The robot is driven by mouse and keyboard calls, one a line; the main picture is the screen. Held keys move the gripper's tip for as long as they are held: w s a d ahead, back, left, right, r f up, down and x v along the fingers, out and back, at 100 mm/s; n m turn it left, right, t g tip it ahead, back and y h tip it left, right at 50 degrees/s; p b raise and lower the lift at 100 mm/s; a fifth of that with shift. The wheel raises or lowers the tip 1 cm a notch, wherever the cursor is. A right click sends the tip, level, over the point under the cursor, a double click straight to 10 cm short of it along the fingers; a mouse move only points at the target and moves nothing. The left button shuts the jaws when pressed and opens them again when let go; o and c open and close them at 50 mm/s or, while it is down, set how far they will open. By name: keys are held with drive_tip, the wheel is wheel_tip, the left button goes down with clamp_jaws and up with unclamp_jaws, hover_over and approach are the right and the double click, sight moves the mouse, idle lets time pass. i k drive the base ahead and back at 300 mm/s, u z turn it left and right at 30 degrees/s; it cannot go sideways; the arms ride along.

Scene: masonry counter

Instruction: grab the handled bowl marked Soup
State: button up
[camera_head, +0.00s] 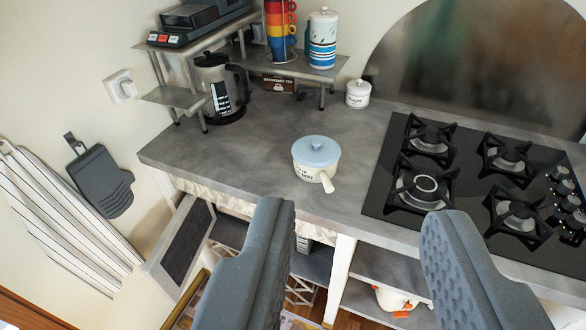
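A cream bowl (308,170) with a pale blue lid and a short cream handle stands upright on the grey counter (245,150). Its handle points toward the lower right, near the counter's front edge. Dark lettering shows on its side, too small to read for certain. My gripper (360,225) is open, with its two dark grey fingers wide apart in the foreground. It is empty and apart from the bowl, which appears beyond the gap between the fingers.
A black gas hob (375,200) lies right of the bowl. A cabinet door (183,245) hangs open below left. The counter around the bowl is clear.

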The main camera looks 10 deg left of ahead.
sight(324, 175)
drive_tip(key=u, duration=0.1)
drive_tip(key=i, duration=1)
drive_tip(key=z, duration=0.05)
